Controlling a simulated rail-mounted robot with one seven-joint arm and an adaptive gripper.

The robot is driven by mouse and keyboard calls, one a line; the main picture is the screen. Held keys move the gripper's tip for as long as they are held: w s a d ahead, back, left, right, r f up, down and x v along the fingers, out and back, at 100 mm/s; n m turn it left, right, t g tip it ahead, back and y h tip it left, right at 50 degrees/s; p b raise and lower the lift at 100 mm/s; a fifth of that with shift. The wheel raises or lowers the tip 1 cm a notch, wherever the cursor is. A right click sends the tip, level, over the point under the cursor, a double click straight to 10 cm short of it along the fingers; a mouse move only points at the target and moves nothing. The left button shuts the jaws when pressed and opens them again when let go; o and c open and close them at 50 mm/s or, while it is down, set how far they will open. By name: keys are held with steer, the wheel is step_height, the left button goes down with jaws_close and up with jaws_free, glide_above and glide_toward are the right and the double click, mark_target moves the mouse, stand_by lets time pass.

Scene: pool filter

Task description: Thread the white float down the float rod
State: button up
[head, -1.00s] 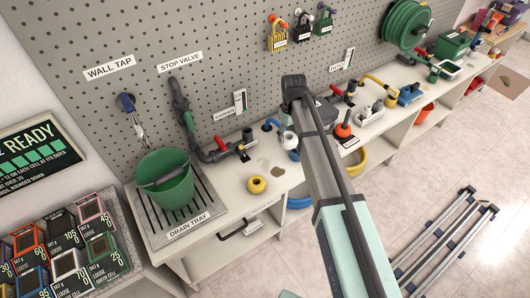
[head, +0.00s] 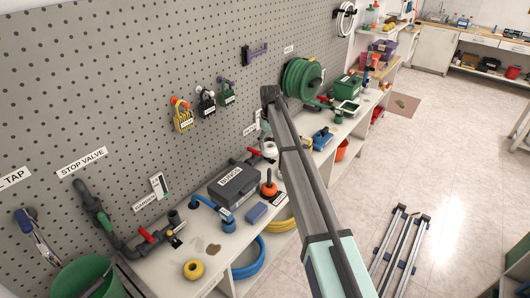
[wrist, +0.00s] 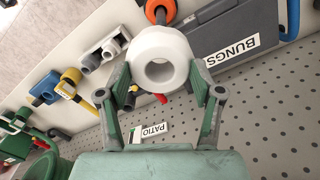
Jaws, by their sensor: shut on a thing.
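The white float (wrist: 160,58), a thick ring with a hole through its middle, is between the fingers of my gripper (wrist: 162,88) in the wrist view. The fingers are shut on its two sides. In the head view the white float (head: 270,148) shows just left of my arm, above the bench; my gripper is mostly hidden there. An orange piece on a dark upright rod (head: 268,187) stands on the bench, and orange and grey also show beyond the float in the wrist view (wrist: 158,12). I cannot tell whether this is the float rod.
A grey BUNGS box (head: 233,186) stands by the pegboard. A green hose reel (head: 302,78) hangs further right.

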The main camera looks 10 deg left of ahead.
steer(key=shift+s, duration=0.3)
steer(key=b, duration=0.2)
glide_above(269, 173)
steer(key=w, duration=0.1)
steer(key=shift+f, duration=2.8)
steer(key=shift+f+b, duration=2.05)
steer(key=shift+f, duration=3.45)
